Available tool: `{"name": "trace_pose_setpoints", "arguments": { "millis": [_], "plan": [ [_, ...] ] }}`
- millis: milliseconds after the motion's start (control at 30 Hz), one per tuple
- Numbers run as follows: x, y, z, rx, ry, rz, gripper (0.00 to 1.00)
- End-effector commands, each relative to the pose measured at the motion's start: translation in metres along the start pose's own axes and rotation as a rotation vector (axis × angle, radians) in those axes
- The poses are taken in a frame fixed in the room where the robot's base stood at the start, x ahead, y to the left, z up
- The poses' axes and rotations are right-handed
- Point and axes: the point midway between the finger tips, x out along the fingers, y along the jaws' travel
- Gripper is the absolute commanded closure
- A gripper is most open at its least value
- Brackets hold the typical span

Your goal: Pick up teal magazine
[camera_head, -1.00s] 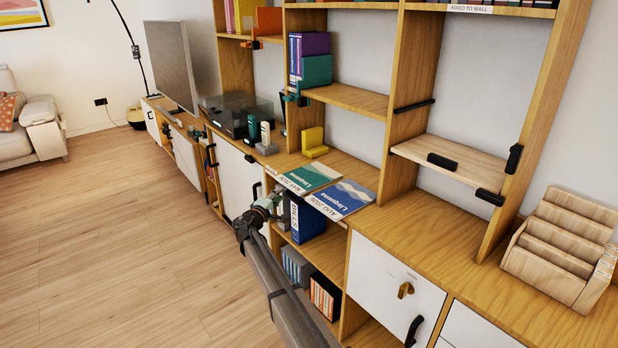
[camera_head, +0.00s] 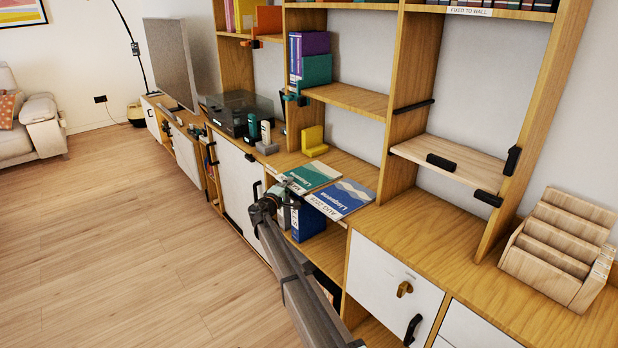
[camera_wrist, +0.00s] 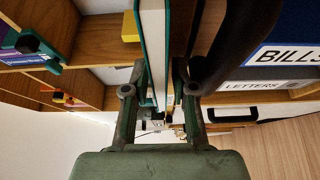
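The teal magazine (camera_head: 312,177) lies flat on the cabinet top, beside a blue magazine (camera_head: 341,198). My gripper (camera_head: 284,184) is at its front edge, partly hidden by my own wrist. In the wrist view the magazine (camera_wrist: 152,28) shows nearly edge-on, as a pale strip with teal borders, between the two fingers of my gripper (camera_wrist: 160,85). The fingers stand apart, one on each side of the strip, with a gap visible on the right side. I see no clear grip on it.
A blue binder (camera_head: 308,221) marked BILLS stands in the open compartment below, close to my gripper; it also shows in the wrist view (camera_wrist: 290,40). A yellow bookend (camera_head: 313,141) stands behind the magazines. A wooden sorter (camera_head: 560,245) is far right.

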Motion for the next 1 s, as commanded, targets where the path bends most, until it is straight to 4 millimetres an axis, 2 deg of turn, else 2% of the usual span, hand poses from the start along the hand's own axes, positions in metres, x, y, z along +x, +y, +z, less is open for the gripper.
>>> {"name": "trace_pose_setpoints", "arguments": {
  "millis": [67, 100, 133, 667, 867, 1000],
  "plan": [
    [0.000, 0.000, 0.000, 0.000, 0.000, 0.000, 0.78],
    [0.000, 0.000, 0.000, 0.000, 0.000, 0.000, 0.92],
    [-0.001, 0.000, 0.000, 0.000, 0.000, 0.000, 1.00],
    [-0.001, 0.007, 0.000, 0.001, 0.000, 0.001, 1.00],
    [-0.001, 0.026, 0.000, 0.001, 0.000, 0.002, 1.00],
    [-0.001, 0.053, 0.000, 0.002, 0.000, 0.003, 1.00]
  ]
}}
